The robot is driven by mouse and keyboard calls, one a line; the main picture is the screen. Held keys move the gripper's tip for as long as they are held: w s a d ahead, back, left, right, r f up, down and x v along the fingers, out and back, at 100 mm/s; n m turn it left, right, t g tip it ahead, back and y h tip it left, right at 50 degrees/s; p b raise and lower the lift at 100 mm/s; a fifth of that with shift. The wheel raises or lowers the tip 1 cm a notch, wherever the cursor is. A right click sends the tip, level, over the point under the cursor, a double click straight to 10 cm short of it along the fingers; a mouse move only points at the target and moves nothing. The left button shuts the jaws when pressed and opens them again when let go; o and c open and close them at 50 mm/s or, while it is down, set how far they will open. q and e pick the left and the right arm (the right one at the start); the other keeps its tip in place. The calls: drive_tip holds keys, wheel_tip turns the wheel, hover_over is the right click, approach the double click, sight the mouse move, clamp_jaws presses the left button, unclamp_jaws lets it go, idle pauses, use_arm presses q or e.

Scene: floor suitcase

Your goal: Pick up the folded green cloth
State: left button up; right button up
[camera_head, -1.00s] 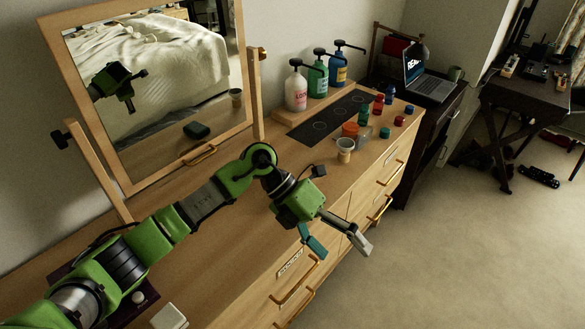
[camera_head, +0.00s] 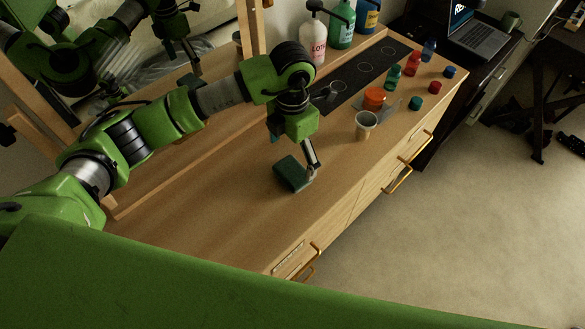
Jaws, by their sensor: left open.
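The folded green cloth (camera_head: 291,174) is a small dark green block on the wooden dresser top, left of the white cup. My left gripper (camera_head: 295,158) is open and points down right at the cloth. One grey finger reaches down along the cloth's right side. The other finger is mostly hidden behind the gripper body and the cloth; only a bit of teal shows. I cannot tell whether the fingers touch the cloth.
A white cup (camera_head: 366,126) and an orange jar (camera_head: 374,98) stand to the right. Small colored bottles and caps are farther right, beside a black mat (camera_head: 350,86). Pump bottles (camera_head: 313,38) stand behind. A mirror frame (camera_head: 251,30) rises at the back. The dresser top's front left is clear.

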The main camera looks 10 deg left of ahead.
sight(292, 170)
use_arm(q)
wheel_tip(292, 170, down, 3)
drive_tip(key=shift+f+p, duration=0.1)
drive_tip(key=shift+p, duration=0.7)
wheel_tip(292, 170, down, 4)
drive_tip(key=shift+r+p, duration=0.1)
drive_tip(key=shift+p, duration=0.6)
drive_tip(key=c, duration=1)
use_arm(e)
drive_tip(key=w+r, duration=0.3)
drive_tip(key=shift+d+r, duration=0.1)
drive_tip(key=shift+r, duration=0.05)
